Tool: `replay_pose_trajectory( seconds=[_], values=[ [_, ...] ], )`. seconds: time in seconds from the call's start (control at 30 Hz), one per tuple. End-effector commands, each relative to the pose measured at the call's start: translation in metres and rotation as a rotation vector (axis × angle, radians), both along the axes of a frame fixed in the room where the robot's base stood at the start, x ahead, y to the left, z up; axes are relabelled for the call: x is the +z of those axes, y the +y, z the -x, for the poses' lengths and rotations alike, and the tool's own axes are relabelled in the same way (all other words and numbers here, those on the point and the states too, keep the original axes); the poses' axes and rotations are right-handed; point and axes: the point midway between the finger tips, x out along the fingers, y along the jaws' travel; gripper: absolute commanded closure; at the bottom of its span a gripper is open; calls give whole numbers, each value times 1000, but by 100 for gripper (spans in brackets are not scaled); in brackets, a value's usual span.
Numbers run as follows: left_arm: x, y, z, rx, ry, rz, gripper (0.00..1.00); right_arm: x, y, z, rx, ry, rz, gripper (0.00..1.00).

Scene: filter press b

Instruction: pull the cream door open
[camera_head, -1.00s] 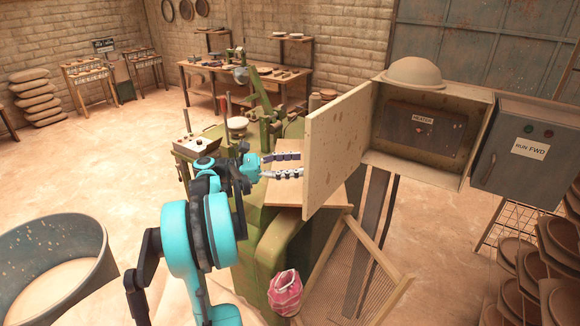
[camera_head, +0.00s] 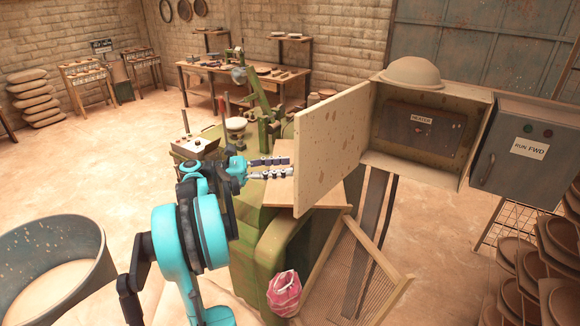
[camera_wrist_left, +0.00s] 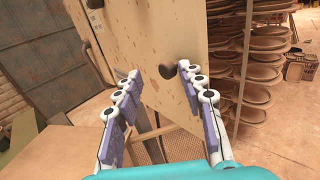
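The cream door (camera_head: 330,150) stands swung out to the left from its cream wall box (camera_head: 470,120), so the box's inside shows. In the left wrist view, the speckled cream door (camera_wrist_left: 160,40) fills the upper middle, with a dark rounded knob (camera_wrist_left: 180,73) on it. My left gripper (camera_head: 288,167) is at the door's left side, its fingers pointing at the door. In the left wrist view its two fingers (camera_wrist_left: 160,74) are spread apart, with the knob beyond the right fingertip. Whether a finger touches the door cannot be told. My right gripper is out of view.
Inside the box is a dark panel (camera_head: 423,128) labelled HEATER. A grey box (camera_head: 520,165) labelled RUN FWD is close on the right.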

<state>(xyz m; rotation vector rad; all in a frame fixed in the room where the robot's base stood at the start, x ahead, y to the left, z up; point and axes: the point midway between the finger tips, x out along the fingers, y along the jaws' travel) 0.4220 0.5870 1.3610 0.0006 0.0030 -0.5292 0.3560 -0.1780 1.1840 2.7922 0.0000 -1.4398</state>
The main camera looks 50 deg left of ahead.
Motion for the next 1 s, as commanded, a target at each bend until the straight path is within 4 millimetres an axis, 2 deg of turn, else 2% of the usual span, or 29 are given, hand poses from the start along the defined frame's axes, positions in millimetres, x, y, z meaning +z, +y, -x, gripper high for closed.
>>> replay_pose_trajectory(
  seconds=[0.03, 0.2, 0.4, 0.6, 1.0],
  values=[
    [1, 8, 12, 5, -1, 0, 60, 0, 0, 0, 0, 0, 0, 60],
    [2, 26, 46, 4, -3, 1, 60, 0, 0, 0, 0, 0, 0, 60],
    [3, 40, 73, 1, -5, 1, 60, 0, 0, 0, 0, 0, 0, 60],
    [3, 44, 82, -2, -6, 1, 60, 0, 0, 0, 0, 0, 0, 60],
    [3, 43, 82, -2, -6, 1, 60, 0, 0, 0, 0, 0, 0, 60]
  ],
)
